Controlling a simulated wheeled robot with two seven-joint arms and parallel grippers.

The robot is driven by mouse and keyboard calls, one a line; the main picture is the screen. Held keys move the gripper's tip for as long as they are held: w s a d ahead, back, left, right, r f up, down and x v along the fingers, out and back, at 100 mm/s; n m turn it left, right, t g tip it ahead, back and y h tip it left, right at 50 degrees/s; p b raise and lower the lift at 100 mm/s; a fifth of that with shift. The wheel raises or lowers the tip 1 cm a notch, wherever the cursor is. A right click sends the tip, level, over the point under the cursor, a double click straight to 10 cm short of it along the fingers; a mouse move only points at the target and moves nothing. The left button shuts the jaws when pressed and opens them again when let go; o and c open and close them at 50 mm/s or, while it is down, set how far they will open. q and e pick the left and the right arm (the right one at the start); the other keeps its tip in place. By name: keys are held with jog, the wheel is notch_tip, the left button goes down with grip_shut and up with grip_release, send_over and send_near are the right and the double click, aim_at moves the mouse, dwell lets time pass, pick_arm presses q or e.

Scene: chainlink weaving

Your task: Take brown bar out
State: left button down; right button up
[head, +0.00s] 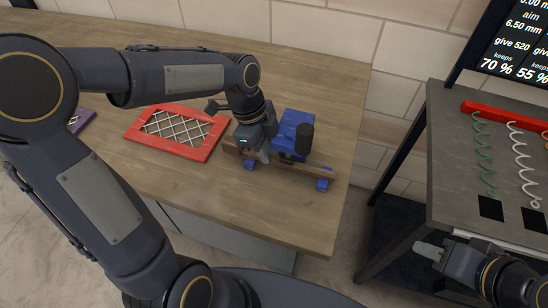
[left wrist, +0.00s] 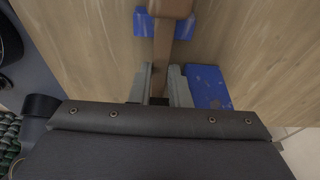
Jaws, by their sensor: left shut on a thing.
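The brown bar (head: 312,171) lies along the blue machine (head: 290,128) on the wooden table, with blue supports (head: 323,184) at its right and left parts. My left gripper (head: 264,156) is at the bar, left of the machine's black knob, and shut on it. In the left wrist view the bar (left wrist: 164,42) runs between the two grey fingers (left wrist: 160,82) and through a blue support (left wrist: 180,22). The bar's stretch under the gripper is partly hidden. My right gripper (head: 428,250) is beside the grey bench at the lower right, away from the bar; its fingertips are too small to judge.
A red frame with wire mesh (head: 131,132) lies left of the machine. A purple object (head: 80,120) is at the table's left. The grey bench (head: 448,135) holds a red rack (head: 500,115) with hanging coils. A gap separates table and bench. The table's front right is clear.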

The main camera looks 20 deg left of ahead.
pick_arm(q)
jog(key=shift+r, duration=0.1)
dwell(0.3)
jog(key=p+v, duration=0.2)
jog(key=v, duration=0.1)
jog(key=d+p+v, duration=0.1)
jog(key=p+v, duration=0.1)
jog(key=p, duration=0.1)
jog(key=shift+r, duration=0.55)
jog(key=shift+d+f, duration=0.1)
